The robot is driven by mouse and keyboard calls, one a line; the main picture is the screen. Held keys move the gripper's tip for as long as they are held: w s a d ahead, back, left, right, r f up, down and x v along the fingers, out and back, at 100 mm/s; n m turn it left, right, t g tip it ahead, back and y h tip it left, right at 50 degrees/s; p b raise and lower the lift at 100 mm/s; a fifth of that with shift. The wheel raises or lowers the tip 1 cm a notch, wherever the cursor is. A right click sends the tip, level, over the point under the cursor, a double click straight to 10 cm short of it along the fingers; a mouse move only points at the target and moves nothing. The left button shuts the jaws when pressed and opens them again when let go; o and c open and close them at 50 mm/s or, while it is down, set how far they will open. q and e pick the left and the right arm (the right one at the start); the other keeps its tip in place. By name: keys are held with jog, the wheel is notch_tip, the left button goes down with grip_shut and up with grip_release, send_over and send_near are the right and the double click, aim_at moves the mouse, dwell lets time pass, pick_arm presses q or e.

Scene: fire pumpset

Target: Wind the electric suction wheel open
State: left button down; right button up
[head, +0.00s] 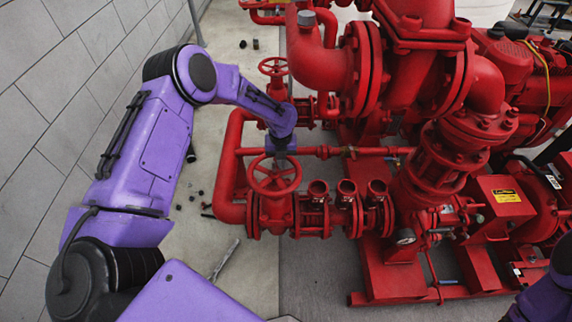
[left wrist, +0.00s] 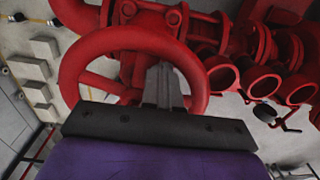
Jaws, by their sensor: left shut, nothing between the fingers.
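Two red handwheels show in the head view: a nearer one (head: 274,188) on a valve at the centre left, and a farther one (head: 273,67) above it. Neither is visibly labelled, so I cannot tell by marking which is the electric suction wheel. My left gripper (head: 281,153) is at the far side of the nearer wheel, reaching down from above. In the left wrist view its grey fingers (left wrist: 164,88) are shut and empty, lying within the outline of a red wheel rim (left wrist: 84,62). I cannot tell whether they touch the rim or a spoke. My right gripper is out of view.
Three open red pipe stubs (head: 347,188) stand right of the nearer wheel. The large red pump body (head: 415,60) fills the right. A red pipe (head: 228,165) bends round on the left. Small dark items lie on the floor (head: 215,240) beside the grey tiled wall.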

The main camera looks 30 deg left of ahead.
pick_arm(q)
jog(key=shift+d, duration=0.55)
notch_tip(320, 180, up, 8)
jog(key=p, duration=0.6)
jog(key=shift+p, duration=0.3)
